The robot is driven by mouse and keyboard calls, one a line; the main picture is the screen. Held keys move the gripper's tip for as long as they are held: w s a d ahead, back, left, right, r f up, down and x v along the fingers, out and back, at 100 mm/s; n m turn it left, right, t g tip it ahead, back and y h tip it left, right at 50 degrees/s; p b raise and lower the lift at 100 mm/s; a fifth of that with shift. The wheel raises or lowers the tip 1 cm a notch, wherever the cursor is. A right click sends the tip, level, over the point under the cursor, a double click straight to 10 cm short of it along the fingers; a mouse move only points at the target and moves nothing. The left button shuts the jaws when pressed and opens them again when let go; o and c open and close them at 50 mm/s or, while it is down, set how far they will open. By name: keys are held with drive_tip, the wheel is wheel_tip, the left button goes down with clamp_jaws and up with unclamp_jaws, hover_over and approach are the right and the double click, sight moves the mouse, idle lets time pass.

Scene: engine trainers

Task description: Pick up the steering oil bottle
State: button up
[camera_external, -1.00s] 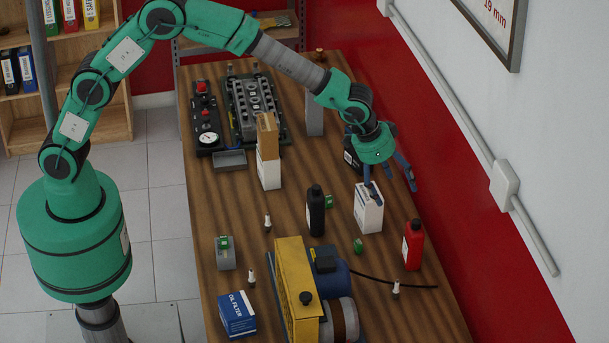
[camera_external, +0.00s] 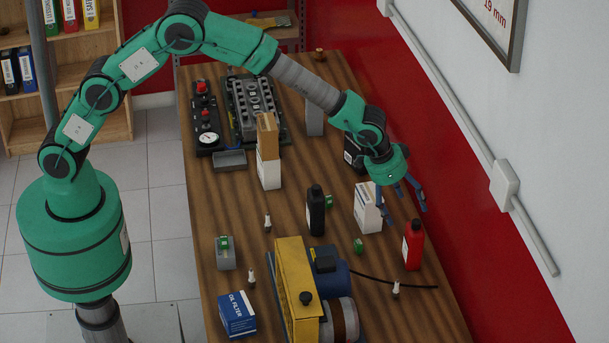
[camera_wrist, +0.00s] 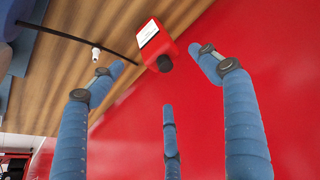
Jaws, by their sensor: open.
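A red bottle (camera_external: 413,247) with a black cap and a white label stands upright near the wall-side edge of the table. A black bottle (camera_external: 316,212) stands upright further left. Both labels are too small to read, so I cannot tell by name which is the steering oil bottle. My gripper (camera_external: 406,213) is open and empty, its blue fingers pointing down just above and behind the red bottle. In the wrist view the red bottle (camera_wrist: 152,42) lies ahead, between the spread fingertips of my gripper (camera_wrist: 157,70), apart from them.
A white carton (camera_external: 367,210) stands close to my gripper's left finger. The red wall (camera_external: 455,215) is close on the right. A yellow and blue machine (camera_external: 300,290) and its black cable (camera_external: 395,283) are nearer the camera. A small spark plug (camera_external: 396,289) stands by the cable.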

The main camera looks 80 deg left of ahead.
sight(413, 227)
drive_tip(key=shift+x, duration=3.3)
drive_tip(key=shift+f, duration=0.15)
drive_tip(key=shift+x, duration=2.45)
drive_tip(key=shift+a, duration=0.1)
clamp_jaws()
drive_tip(key=shift+r, duration=5.05)
